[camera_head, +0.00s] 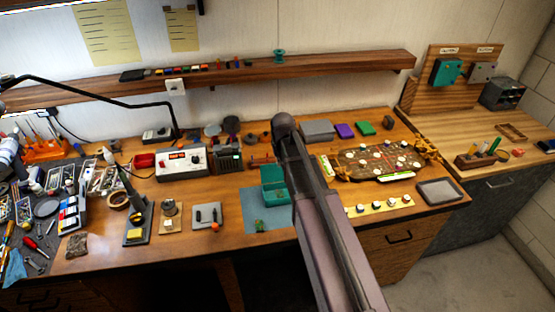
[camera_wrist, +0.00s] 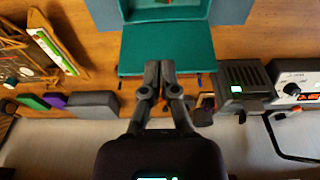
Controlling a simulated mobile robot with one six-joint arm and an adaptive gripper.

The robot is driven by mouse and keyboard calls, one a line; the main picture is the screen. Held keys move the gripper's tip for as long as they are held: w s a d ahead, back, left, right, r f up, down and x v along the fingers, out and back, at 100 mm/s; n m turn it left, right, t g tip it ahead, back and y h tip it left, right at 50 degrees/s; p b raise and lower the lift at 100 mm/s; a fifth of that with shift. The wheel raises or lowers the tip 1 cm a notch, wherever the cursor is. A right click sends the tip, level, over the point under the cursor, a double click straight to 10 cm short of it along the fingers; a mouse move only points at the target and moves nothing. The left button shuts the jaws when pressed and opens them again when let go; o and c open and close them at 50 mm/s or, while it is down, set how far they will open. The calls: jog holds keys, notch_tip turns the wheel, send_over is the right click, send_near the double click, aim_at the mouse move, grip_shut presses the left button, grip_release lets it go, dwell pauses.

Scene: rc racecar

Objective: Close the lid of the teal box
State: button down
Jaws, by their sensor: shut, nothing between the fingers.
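The teal box (camera_head: 277,197) stands on a blue-grey mat on the workbench, just left of my arm in the head view. Its lid (camera_wrist: 152,46) is open, a flat teal panel folded back from the box, with its outer edge towards my gripper. The box opening (camera_wrist: 133,9) shows at the top edge of the wrist view, with something small and pale partly visible inside. My gripper (camera_wrist: 159,66) is shut and empty. Its fingertips overlap the lid's outer edge in the wrist view; I cannot tell whether they touch it. My arm hides the gripper in the head view.
A grey device (camera_head: 228,158) and a meter box (camera_head: 181,162) stand left of the teal box. Grey, purple and green cases (camera_head: 317,130) stand behind. A shelf (camera_head: 300,66) runs along the wall.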

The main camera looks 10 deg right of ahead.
aim_at(276, 170)
jog(key=w+r+t, duration=0.1)
jog(key=w, duration=0.8)
jog(key=shift+w+d+r+p, duration=0.2)
jog(key=shift+w+r+p, duration=0.1)
jog(key=shift+w+p, duration=0.1)
jog(key=shift+f, duration=0.1)
jog(key=b+x, duration=1)
jog(key=shift+d, duration=0.1)
jog(key=shift+s+r+p, duration=0.35)
jog(key=shift+s+p, duration=0.1)
jog(key=shift+s, duration=0.05)
jog(key=shift+s+r+p, duration=0.3)
jog(key=shift+s, duration=0.35)
jog(key=shift+s+r+p, duration=0.25)
jog(key=shift+s+r, duration=0.05)
jog(key=shift+s, duration=0.35)
